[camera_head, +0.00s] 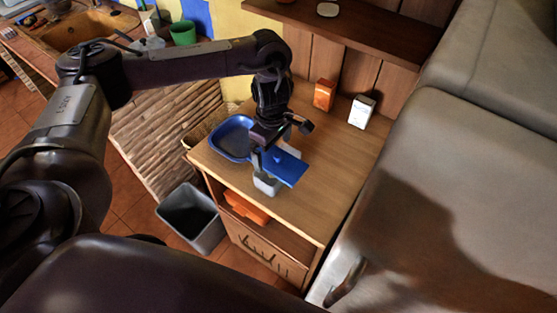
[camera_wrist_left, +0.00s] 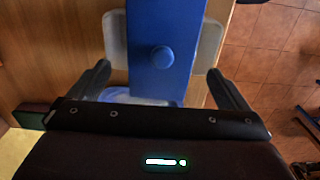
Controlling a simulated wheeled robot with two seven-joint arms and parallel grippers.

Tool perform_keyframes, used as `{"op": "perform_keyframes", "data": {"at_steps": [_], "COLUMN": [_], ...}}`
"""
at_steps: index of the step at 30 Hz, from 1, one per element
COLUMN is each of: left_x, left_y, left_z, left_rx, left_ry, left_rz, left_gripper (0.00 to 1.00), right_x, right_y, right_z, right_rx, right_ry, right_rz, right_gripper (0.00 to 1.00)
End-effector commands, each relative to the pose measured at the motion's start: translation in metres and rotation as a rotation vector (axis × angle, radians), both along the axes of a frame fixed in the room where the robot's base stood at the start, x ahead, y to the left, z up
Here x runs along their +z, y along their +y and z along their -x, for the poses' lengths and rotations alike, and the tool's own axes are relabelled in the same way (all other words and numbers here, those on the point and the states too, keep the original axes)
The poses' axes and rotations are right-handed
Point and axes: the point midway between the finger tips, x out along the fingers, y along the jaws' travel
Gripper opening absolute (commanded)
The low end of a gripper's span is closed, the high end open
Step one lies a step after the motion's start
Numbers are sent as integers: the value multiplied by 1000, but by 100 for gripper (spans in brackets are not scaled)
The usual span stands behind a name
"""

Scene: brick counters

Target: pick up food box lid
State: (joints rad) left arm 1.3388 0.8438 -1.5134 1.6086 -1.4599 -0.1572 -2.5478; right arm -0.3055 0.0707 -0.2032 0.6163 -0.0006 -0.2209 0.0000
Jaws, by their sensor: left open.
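The food box lid (camera_head: 287,169) is a flat blue rectangle with a round knob. It lies across a whitish food box (camera_head: 266,186) on the wooden cabinet top, turned so that the box's ends show on both sides. In the left wrist view the lid (camera_wrist_left: 158,22) fills the middle, its knob (camera_wrist_left: 162,57) is between the fingers, and the food box (camera_wrist_left: 205,48) sticks out beside it. My left gripper (camera_head: 270,153) is open above the lid, with its fingers (camera_wrist_left: 163,75) apart on either side of the lid. My right gripper does not show.
A blue tray (camera_head: 232,138) is beside the lid on the cabinet top (camera_head: 312,208). An orange box (camera_head: 324,94) and a white carton (camera_head: 361,111) stand at the back. A grey bin (camera_head: 192,218) is on the floor. A large grey appliance (camera_head: 450,180) bounds the right side.

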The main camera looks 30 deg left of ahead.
Motion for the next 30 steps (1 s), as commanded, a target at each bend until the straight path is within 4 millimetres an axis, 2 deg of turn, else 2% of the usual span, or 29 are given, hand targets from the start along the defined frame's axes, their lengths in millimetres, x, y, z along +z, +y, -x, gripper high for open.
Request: {"op": "perform_keyframes", "data": {"at_steps": [1, 4, 14, 26, 30], "left_x": [-9, -19, -23, -22, -22], "left_y": [-1, 0, 0, 0, 0], "left_z": [1, 1, 0, 0, 0], "left_rx": [1, 1, 0, 0, 0], "left_ry": [4, 3, 0, 0, 0], "left_rz": [1, 1, -1, 0, 0], "left_gripper": [98, 98, 98, 47, 47], "right_x": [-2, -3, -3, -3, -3], "right_y": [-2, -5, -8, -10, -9], "right_z": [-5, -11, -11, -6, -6], "right_rx": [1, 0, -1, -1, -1], "right_ry": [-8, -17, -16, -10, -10], "right_rz": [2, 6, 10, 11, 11], "right_gripper": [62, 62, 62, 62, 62]}}
